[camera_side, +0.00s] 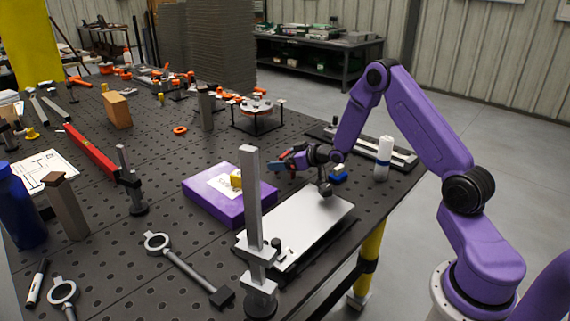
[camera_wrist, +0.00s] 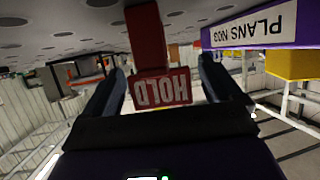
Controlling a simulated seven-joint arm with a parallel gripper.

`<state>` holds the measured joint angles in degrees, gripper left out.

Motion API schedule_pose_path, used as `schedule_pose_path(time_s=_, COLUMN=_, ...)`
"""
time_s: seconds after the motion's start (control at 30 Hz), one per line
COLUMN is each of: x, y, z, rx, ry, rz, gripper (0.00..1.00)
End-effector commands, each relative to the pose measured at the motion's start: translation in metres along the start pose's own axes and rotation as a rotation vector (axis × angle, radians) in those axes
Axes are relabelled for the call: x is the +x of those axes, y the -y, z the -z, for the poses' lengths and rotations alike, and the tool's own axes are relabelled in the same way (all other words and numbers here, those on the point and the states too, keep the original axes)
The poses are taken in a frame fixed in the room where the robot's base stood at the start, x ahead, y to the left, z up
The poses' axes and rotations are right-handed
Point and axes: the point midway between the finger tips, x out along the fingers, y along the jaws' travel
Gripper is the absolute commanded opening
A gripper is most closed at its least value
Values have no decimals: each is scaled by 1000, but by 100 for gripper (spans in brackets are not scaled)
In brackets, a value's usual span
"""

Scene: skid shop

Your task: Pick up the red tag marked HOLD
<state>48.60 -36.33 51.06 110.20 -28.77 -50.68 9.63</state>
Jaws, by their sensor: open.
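The red tag (camera_wrist: 161,90) shows in the wrist view, with HOLD in pale letters that appear reversed. It lies between the two fingers of my gripper (camera_wrist: 160,68), with a gap visible on each side. A red bar-shaped part (camera_wrist: 146,35) extends from the tag toward the top of the picture. In the side view my gripper (camera_side: 288,160) is low over the table beside the purple box, and a small patch of red shows at its fingers. My gripper is open. Whether the tag touches a finger is not clear.
The purple box (camera_side: 205,198) lies close by, with a yellow block (camera_side: 236,178) on it. Its label (camera_wrist: 252,29) shows in the wrist view. A metal plate (camera_side: 305,222) and upright post (camera_side: 251,195) stand in front. A white bottle (camera_side: 383,160) stands right.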

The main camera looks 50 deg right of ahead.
Motion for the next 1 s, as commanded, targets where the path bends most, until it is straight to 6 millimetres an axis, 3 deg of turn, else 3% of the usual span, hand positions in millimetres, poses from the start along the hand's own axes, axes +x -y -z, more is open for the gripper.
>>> schedule_pose_path(time_s=0.13, x=12, y=1, z=0, rx=-1, ry=1, rz=1, gripper=92)
schedule_pose_path(time_s=0.4, x=14, y=1, z=0, rx=0, ry=1, rz=1, gripper=92)
schedule_pose_path(time_s=0.43, x=14, y=1, z=0, rx=0, ry=1, rz=1, gripper=88)
schedule_pose_path(time_s=0.6, x=14, y=1, z=0, rx=0, ry=1, rz=0, gripper=37)
schedule_pose_path(time_s=1.0, x=12, y=0, z=3, rx=-1, ry=-1, rz=0, gripper=36)
